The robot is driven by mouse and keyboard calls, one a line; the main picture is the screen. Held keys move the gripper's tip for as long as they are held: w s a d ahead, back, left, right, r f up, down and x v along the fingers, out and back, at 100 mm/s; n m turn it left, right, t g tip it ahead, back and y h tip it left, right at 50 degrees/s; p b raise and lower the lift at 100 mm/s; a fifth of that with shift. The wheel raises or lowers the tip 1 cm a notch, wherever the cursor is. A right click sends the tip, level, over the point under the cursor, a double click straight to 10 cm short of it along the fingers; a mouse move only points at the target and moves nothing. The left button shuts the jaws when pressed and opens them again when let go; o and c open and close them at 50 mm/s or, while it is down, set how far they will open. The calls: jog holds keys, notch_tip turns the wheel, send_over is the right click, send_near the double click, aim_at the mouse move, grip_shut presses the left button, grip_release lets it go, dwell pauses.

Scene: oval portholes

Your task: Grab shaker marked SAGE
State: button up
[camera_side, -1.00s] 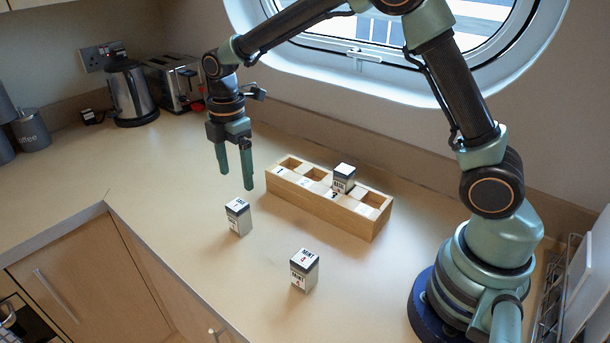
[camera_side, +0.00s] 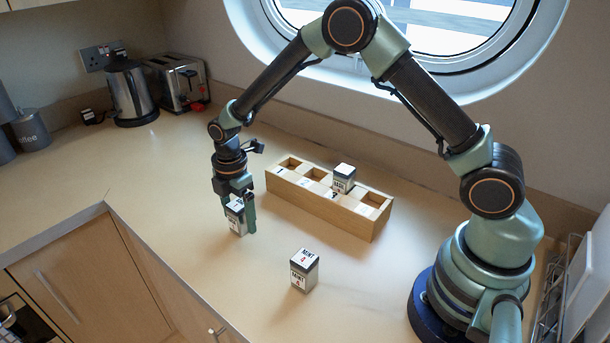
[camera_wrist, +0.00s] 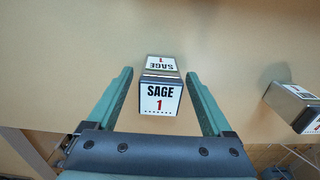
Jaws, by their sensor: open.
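The shaker marked SAGE (camera_wrist: 161,92) stands between the two fingers of my gripper (camera_wrist: 160,95) in the wrist view, with a red 1 under its name. A gap shows between it and each finger. In the side view the SAGE shaker (camera_side: 236,216) stands on the counter, partly hidden by my gripper (camera_side: 238,215), which is lowered around it. My gripper is open.
A shaker marked MINT (camera_side: 304,271) stands nearer the front; a shaker at the right edge of the wrist view (camera_wrist: 294,106) has an unreadable label. A wooden rack (camera_side: 350,217) with square compartments holds another shaker (camera_side: 343,178). Kettle (camera_side: 132,93) and toaster (camera_side: 177,82) stand at the back left.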

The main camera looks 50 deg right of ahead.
jog(key=shift+f, duration=0.55)
grip_shut()
jog(key=shift+r, duration=0.15)
